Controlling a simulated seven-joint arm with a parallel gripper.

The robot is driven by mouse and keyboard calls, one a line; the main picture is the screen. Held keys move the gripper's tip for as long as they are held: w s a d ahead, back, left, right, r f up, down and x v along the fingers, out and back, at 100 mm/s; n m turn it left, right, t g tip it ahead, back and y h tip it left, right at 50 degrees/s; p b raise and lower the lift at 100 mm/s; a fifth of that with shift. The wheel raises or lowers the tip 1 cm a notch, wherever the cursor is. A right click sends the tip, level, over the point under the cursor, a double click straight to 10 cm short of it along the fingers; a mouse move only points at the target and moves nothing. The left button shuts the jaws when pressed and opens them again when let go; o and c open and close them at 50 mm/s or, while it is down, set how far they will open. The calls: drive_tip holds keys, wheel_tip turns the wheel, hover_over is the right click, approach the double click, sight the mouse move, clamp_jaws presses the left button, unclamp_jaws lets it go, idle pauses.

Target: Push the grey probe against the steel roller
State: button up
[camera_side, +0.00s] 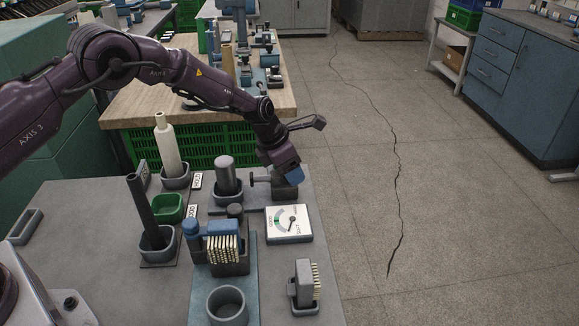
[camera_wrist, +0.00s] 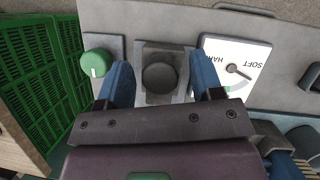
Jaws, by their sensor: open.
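The grey probe (camera_side: 260,180) lies level on the tabletop, its stubby tip pointing left in the side view. In the wrist view the blue fingers of my gripper (camera_wrist: 165,85) stand apart, either side of a dark round knob (camera_wrist: 160,77) on that block. Contact with it cannot be told. The roller cannot be made out there.
A dial gauge (camera_side: 289,223) marked SOFT and HARD lies in front of the probe.

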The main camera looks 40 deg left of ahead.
sight(275, 174)
clamp_jaws()
drive_tip(key=shift+s+a, duration=1.2)
drive_tip(key=shift+s, duration=0.05)
unclamp_jaws()
drive_tip(key=v, duration=1.3)
